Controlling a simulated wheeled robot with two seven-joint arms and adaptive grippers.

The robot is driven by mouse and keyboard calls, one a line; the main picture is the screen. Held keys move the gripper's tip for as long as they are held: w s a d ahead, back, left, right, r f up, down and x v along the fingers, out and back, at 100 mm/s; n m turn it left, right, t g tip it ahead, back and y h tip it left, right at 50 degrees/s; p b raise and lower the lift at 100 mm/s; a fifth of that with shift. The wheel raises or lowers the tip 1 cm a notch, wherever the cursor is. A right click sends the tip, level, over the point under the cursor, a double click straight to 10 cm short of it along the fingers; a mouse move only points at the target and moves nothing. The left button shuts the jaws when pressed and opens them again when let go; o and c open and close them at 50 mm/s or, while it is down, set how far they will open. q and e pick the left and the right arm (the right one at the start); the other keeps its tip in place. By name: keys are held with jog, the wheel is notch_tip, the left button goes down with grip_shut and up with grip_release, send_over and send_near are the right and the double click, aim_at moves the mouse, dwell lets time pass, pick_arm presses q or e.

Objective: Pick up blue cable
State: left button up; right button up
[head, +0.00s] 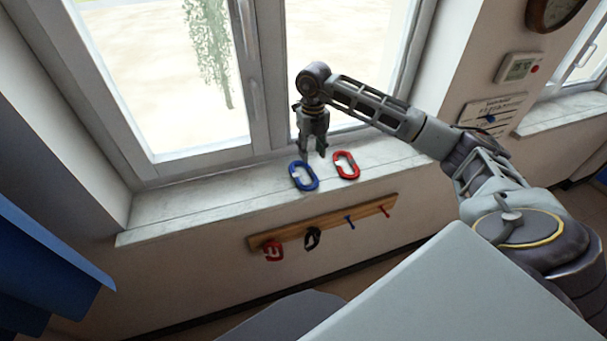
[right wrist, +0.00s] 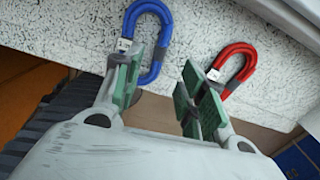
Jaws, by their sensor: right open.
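A coiled blue cable (head: 304,176) lies on the windowsill, in the middle of the head view. It also shows at the top of the right wrist view (right wrist: 167,40), partly hidden by one finger. My right gripper (head: 314,152) is open and empty, just above and beside the blue cable. In the right wrist view its green-padded fingers (right wrist: 160,82) are apart, one overlapping the blue cable and the other near a red cable; contact cannot be told. My left gripper is not in view.
The coiled red cable (head: 346,165) lies on the windowsill (head: 185,202), close right of the blue one. The closed window stands behind. Below, a wooden peg rail (head: 330,224) holds a red coil (head: 273,252) and a black coil (head: 312,238). The sill's left part is clear.

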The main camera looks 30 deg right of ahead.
aim_at(311, 171)
jog(key=shift+f, duration=1.3)
jog(key=shift+f, duration=0.15)
jog(key=shift+f+p, duration=0.95)
jog(key=shift+f, duration=1.5)
jog(key=shift+c, duration=0.3)
grip_shut()
